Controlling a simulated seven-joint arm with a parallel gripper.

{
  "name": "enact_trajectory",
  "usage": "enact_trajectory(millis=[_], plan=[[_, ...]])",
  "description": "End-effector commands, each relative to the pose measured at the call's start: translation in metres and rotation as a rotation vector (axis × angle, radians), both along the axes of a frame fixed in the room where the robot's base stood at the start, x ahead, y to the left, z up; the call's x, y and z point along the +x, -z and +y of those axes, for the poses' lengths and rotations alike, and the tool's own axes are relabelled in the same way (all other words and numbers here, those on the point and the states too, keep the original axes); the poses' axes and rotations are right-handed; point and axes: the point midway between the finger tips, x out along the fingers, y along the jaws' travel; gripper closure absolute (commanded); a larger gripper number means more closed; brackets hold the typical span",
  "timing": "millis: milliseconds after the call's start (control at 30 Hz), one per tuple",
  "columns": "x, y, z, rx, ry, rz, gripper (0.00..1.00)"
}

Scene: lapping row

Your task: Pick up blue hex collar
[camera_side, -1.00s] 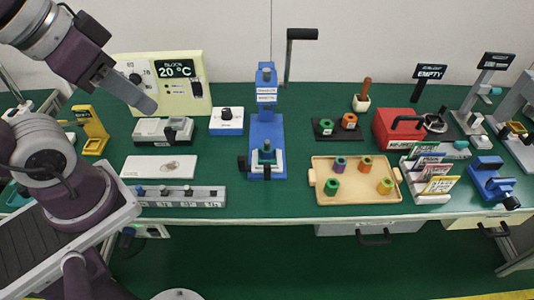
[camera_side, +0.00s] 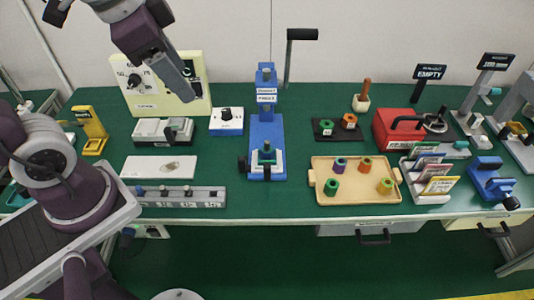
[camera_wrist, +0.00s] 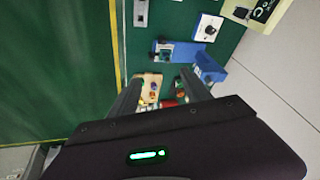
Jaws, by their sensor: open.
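The collar nearest to blue is a small blue-purple one (camera_side: 341,164) standing at the back left of the wooden tray (camera_side: 352,197). An orange collar (camera_side: 365,165), a green collar (camera_side: 331,187) and a yellow collar (camera_side: 386,185) share the tray. My gripper (camera_side: 187,97) is high in front of the cream control panel, well left of the tray and above the bench. In the wrist view my gripper (camera_wrist: 160,77) has its two fingers apart with nothing held.
A tall blue press (camera_side: 268,130) with a raised lever (camera_side: 288,62) stands between my gripper and the tray. A black plate (camera_side: 337,133) with green and orange collars lies behind the tray. A red box (camera_side: 399,126) and card rack (camera_side: 432,181) stand to its right.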

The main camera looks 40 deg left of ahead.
Motion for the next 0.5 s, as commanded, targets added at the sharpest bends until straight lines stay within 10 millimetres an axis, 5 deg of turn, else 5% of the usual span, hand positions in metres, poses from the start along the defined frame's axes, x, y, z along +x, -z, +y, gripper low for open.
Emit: enact_trajectory(millis=[167, 300, 500], plan=[[0.103, 0.058, -0.001, 0.164, 0.522, 0.166, 0.44], [0.164, 0.142, -0.004, 0.232, 0.952, 0.265, 0.44], [0.194, 0.233, -0.007, 0.253, 1.328, 0.317, 0.44]])
